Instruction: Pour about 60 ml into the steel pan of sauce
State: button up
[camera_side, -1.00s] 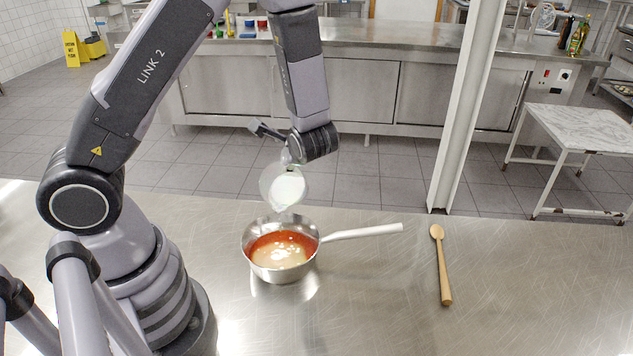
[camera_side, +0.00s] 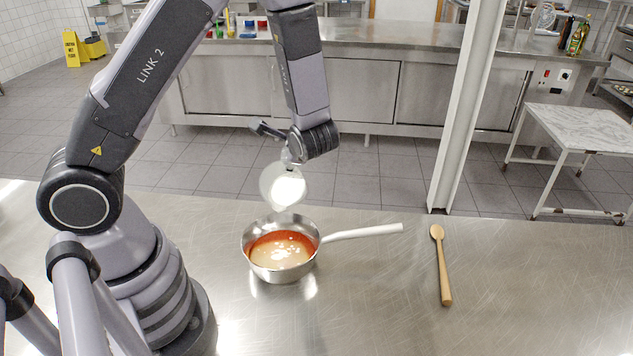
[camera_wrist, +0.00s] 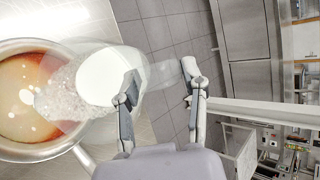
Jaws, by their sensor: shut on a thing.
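The steel pan (camera_side: 268,274) stands on the steel worktop with reddish-orange sauce (camera_side: 263,243) inside. A pale cream patch with white spots covers much of the sauce. My gripper (camera_wrist: 160,82) is shut on a clear jug (camera_side: 270,182) with white liquid (camera_side: 289,187) in it. The jug is tilted above the pan, its lip towards the sauce and apart from the rim. In the wrist view the clear jug wall overlaps the pan's right side (camera_wrist: 8,152). I cannot make out a distinct falling stream.
The pan's pale handle (camera_side: 362,232) points right. A wooden spoon (camera_side: 442,265) lies on the worktop right of it. The worktop (camera_side: 540,290) is clear on the far right. A white post (camera_side: 467,110) rises behind the worktop.

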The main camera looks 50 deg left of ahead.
jog(key=shift+w+a+r+g+h, duration=0.4)
jog(key=shift+w+a+r+h, duration=0.1)
jog(key=shift+r+h, duration=0.1)
jog(key=shift+r, duration=0.1)
